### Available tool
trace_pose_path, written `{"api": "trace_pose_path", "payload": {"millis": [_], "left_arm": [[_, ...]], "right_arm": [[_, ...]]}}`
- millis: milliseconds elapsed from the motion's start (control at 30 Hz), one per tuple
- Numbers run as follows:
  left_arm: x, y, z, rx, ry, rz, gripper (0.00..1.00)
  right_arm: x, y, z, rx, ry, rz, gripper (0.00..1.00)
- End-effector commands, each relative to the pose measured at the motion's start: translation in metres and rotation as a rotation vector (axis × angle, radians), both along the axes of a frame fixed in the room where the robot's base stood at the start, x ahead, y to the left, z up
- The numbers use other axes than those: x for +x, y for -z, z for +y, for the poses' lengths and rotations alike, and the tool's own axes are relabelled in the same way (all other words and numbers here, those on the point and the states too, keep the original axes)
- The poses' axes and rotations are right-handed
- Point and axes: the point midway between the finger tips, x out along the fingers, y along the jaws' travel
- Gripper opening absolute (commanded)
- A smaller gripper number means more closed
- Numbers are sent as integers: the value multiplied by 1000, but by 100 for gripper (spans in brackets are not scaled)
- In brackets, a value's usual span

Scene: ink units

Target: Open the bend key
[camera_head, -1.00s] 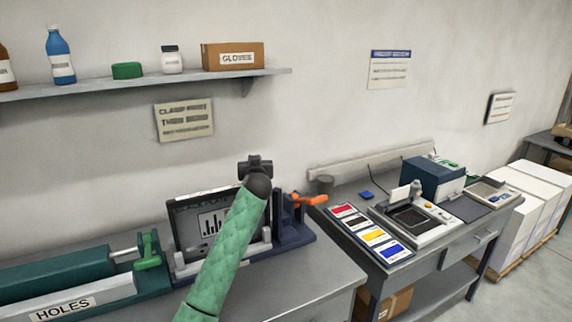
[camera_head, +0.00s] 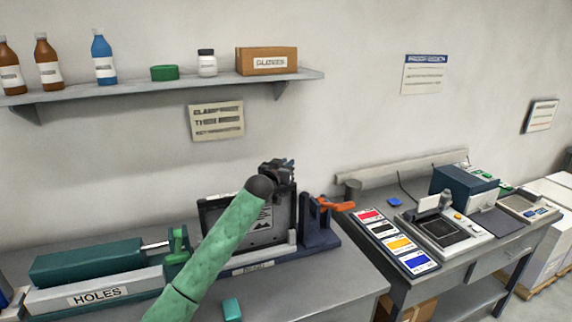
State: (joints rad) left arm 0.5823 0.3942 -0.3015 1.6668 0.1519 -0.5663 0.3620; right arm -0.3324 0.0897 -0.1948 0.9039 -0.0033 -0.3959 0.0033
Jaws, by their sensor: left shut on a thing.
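The bending fixture stands on the left bench. It has a dark panel (camera_head: 213,212) with a chart printed on it, a pale front rail and a blue clamp body (camera_head: 318,235) with an orange lever (camera_head: 335,204) pointing right. My left gripper (camera_head: 280,170) is at the panel's upper right, left of the orange lever and apart from it. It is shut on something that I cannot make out. My green-sleeved arm hides the panel's middle. I cannot tell which part is the bend key. My right gripper is not in view.
A green hole punch (camera_head: 85,262) labelled HOLES stands left of the fixture. A small green block (camera_head: 232,309) lies at the bench front. A shelf (camera_head: 150,88) with bottles and a gloves box (camera_head: 266,61) hangs above. A second bench with ink colour cards (camera_head: 398,243) is at right.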

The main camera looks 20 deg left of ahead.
Motion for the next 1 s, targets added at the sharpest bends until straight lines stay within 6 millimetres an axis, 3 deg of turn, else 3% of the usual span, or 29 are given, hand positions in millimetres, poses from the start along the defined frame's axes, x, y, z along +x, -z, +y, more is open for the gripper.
{"api": "trace_pose_path", "payload": {"millis": [400, 433, 500, 533, 833, 1000], "left_arm": [[0, -1, 0, 0, 4, -1, 0], [0, -1, 0, 0, 4, -1, 22], [0, 0, 0, 0, 4, 0, 36], [0, 0, 0, 0, 4, 0, 38], [-1, 1, 0, 0, 4, 0, 38], [-14, 3, 2, 0, 4, -1, 38]], "right_arm": [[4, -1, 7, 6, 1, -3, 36], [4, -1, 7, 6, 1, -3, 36], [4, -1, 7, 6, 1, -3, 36], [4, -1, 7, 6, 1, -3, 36], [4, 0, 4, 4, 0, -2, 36], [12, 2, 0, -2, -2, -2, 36]]}}
